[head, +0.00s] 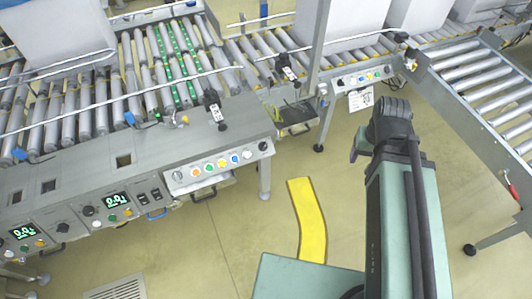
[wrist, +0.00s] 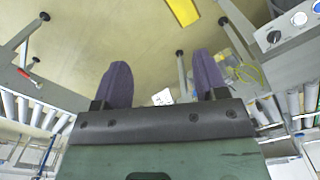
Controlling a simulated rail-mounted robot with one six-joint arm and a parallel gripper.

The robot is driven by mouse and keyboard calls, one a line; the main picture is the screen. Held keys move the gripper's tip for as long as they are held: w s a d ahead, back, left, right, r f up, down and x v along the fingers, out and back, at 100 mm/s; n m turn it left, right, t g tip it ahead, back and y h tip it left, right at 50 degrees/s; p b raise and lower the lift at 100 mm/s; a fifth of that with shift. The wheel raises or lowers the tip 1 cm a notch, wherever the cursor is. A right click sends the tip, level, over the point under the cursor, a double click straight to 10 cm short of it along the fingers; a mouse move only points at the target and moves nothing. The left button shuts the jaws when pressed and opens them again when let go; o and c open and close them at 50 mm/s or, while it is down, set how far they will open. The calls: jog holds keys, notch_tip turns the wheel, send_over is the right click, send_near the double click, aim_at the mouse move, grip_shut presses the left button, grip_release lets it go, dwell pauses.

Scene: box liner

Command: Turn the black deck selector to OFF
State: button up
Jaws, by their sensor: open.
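A black knob (head: 263,146), which looks like the deck selector, sits at the right end of the white button panel (head: 220,166) on the grey conveyor. Its label and pointer are too small to read. It also shows in the wrist view (wrist: 273,37) at upper right, beside a white and a blue button. My gripper (wrist: 162,62) is open and empty, its two purple fingers apart over the floor. In the head view my arm's end is right of the panel, well apart from the knob, and the fingers are mostly hidden.
Other black knobs (head: 89,211) and two lit displays (head: 116,199) are on the grey front panel at left. A second button panel (head: 360,79) is under the back conveyor. A roller conveyor (head: 490,90) stands at right. Open floor with a yellow strip (head: 308,215) lies between.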

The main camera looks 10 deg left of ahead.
jog(key=w+a+f+y+b, duration=0.1)
jog(key=a+f+b, duration=0.1)
jog(key=f+b, duration=0.7)
jog(key=w+a+f+y+b, duration=0.1)
jog(key=a+f+b, duration=0.1)
jog(key=f+b, duration=0.7)
jog(key=m+t+y+b, duration=0.6)
jog(key=m+y+b, duration=0.95)
jog(key=b, duration=0.55)
send_near(266, 147)
jog(key=shift+m, duration=0.25)
jog(key=x, duration=0.9)
jog(key=shift+f, duration=0.1)
jog(key=shift+s, duration=0.1)
jog(key=c, duration=0.9)
